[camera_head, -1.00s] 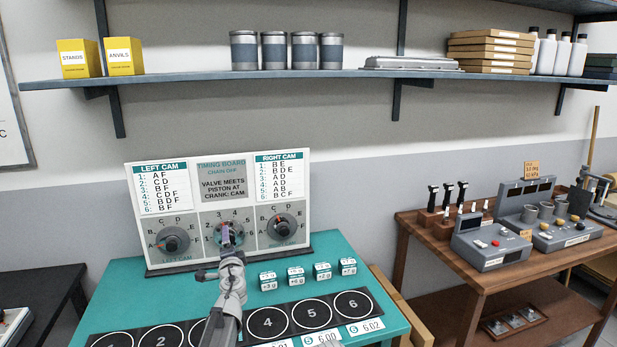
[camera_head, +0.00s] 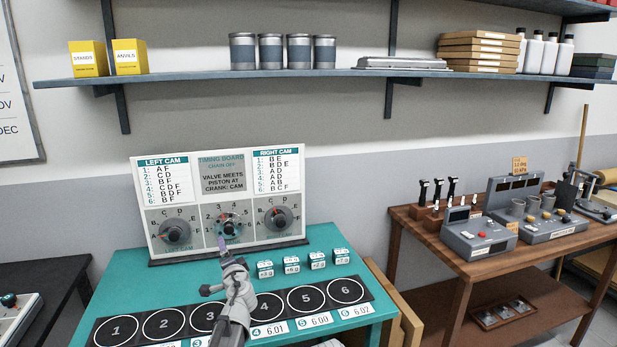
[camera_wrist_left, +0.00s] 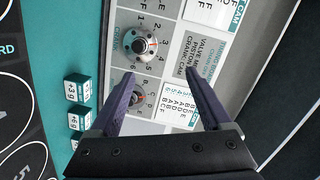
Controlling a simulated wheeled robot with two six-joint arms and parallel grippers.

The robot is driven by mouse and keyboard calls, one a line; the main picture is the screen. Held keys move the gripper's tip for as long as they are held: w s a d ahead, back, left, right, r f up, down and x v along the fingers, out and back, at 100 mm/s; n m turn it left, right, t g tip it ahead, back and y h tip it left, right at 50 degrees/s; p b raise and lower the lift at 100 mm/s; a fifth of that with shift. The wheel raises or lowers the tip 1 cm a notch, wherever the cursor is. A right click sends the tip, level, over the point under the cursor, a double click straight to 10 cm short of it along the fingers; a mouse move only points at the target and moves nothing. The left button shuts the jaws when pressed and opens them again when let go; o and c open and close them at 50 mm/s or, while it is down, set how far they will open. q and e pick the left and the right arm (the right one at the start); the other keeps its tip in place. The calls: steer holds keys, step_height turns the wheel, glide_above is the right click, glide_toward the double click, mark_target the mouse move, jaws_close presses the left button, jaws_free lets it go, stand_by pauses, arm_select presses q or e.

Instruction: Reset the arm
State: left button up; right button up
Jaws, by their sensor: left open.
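My left gripper (camera_head: 222,242) reaches in over the teal table, just in front of the timing board (camera_head: 151,232). It is open and empty; in the left wrist view, its two purple-grey fingers (camera_wrist_left: 160,82) stand apart with nothing between them but the board behind. The middle crank dial (camera_head: 230,228) is just above the gripper and apart from it; it also shows in the left wrist view (camera_wrist_left: 141,45). The left cam dial (camera_head: 175,232) and right cam dial (camera_head: 279,219) are on either side. My right gripper is not in view.
Several small weight boxes (camera_head: 291,265) stand right of my arm. A black strip of numbered circles (camera_head: 164,323) runs along the table front, partly covered by my arm. A wooden bench (camera_head: 410,213) with grey devices is at right. A wall shelf (camera_head: 350,73) hangs above.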

arm_select(q)
steer(key=s+d+f+n+g+h, duration=0.1)
steer(key=s+d+f+g, duration=0.4)
steer(key=s, duration=0.7)
steer(key=s+d+f+n+g+h, duration=0.2)
steer(key=s+d+f+g, duration=0.3)
steer(key=s, duration=0.7)
steer(key=s+d+f+n+g+h, duration=0.2)
steer(key=s+d+f+g, duration=0.3)
steer(key=s, duration=0.8)
step_height(320, 180, down, 5)
steer(key=d+n, duration=0.1)
steer(key=d, duration=0.2)
steer(key=shift+r+g, duration=0.15)
steer(key=shift+g, duration=0.25)
